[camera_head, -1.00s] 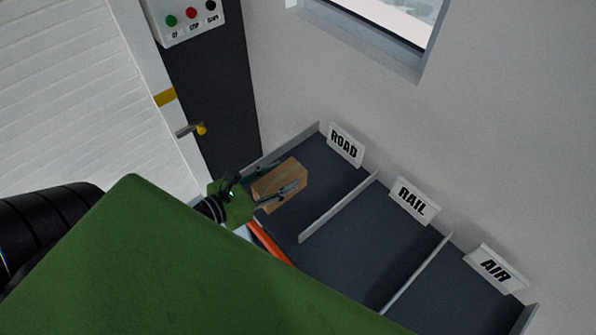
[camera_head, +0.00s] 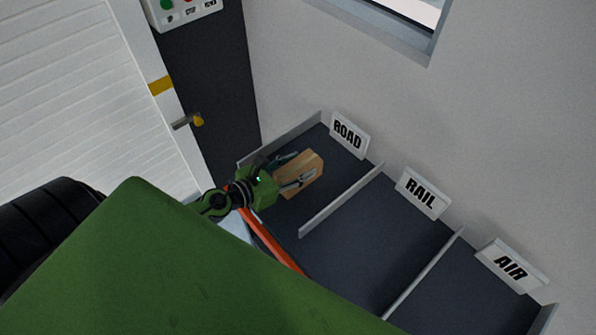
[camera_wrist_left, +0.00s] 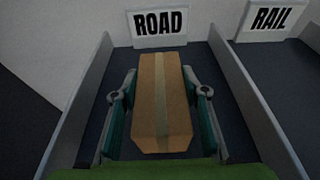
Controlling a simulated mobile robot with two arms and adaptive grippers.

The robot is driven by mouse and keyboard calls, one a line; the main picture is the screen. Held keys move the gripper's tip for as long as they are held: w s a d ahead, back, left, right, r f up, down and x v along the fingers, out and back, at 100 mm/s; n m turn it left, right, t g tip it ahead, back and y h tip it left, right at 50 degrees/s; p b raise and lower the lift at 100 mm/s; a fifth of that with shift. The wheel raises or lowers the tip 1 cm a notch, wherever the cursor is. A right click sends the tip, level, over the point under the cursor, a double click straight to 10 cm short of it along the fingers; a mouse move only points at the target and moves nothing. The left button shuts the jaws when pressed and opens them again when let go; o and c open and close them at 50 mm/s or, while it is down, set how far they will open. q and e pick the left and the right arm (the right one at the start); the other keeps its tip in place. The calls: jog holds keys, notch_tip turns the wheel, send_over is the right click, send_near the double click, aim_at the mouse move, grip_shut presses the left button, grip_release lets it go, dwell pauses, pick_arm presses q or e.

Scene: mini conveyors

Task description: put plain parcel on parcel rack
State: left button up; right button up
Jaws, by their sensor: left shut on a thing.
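The plain parcel (camera_head: 303,170) is a brown box with a lighter tape strip. My left gripper (camera_head: 296,168) is shut on it, one finger along each long side. In the left wrist view the parcel (camera_wrist_left: 160,100) lies between the fingers of the left gripper (camera_wrist_left: 160,110), pointing toward the ROAD sign (camera_wrist_left: 159,23). The parcel rack (camera_head: 345,238) has a dark surface split by thin dividers into bays signed ROAD (camera_head: 348,134), RAIL (camera_head: 421,192) and AIR (camera_head: 511,265). The parcel is over the ROAD bay; whether it touches the surface I cannot tell. My right gripper is not in view.
A divider (camera_head: 341,199) stands between the ROAD and RAIL bays, and a low side wall (camera_head: 284,137) closes the ROAD bay's left. An orange-red edge (camera_head: 272,243) runs along the rack's front. The RAIL and AIR bays look empty where visible. A white slatted panel (camera_head: 70,90) is at left.

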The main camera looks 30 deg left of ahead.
pick_arm(q)
jog(key=shift+f, duration=0.1)
jog(key=o, duration=1.2)
jog(key=shift+o, duration=0.2)
jog(key=b+v, duration=0.4)
jog(key=v, duration=0.6)
jog(key=shift+s+b, duration=0.15)
jog(key=shift+b, duration=0.25)
jog(key=shift+r+b+v, duration=0.2)
jog(key=shift+b+v, duration=0.25)
jog(key=shift+v, duration=0.5)
